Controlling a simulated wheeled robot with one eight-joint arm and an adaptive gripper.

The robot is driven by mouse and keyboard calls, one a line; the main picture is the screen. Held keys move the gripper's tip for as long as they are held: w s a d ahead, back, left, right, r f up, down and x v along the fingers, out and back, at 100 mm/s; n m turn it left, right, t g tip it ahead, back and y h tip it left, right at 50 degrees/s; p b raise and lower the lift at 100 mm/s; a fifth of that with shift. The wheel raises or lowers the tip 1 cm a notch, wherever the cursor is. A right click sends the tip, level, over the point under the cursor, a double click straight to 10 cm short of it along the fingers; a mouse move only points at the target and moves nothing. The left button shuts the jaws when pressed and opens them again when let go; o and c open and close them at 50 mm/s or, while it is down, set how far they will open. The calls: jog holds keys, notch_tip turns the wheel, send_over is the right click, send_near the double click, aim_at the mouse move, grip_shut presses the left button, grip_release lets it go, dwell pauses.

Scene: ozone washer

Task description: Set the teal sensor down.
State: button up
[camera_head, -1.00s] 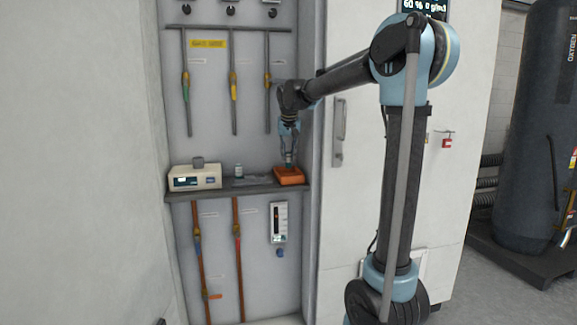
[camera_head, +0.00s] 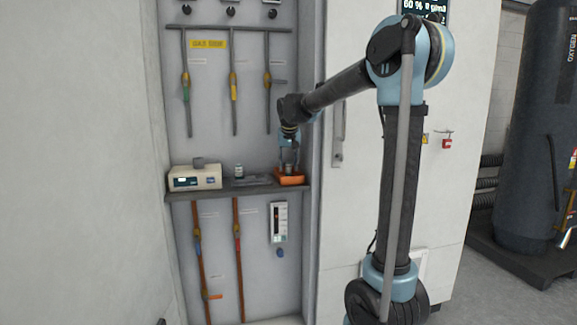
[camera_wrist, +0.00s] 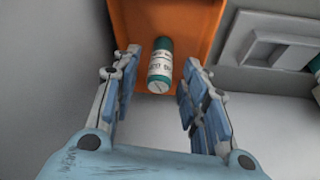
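The teal sensor (camera_wrist: 160,62), a small cylinder with a white printed label and a pale end, rests in the orange tray (camera_wrist: 200,18) in the wrist view. Whether it stands fully upright is hard to tell. My gripper (camera_wrist: 159,66) is open, with a finger on each side of the sensor and visible gaps to both. In the head view my gripper (camera_head: 289,163) points down over the orange tray (camera_head: 291,181) at the right end of the shelf; the sensor is too small there to make out clearly.
The dark shelf (camera_head: 240,190) also carries a white instrument box (camera_head: 195,178) at the left and a small bottle (camera_head: 239,171) in the middle. Vertical pipes with valves line the wall above and below. The cabinet's side wall is close to the right of my gripper.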

jog(key=shift+r, duration=0.1)
jog(key=v, duration=1.2)
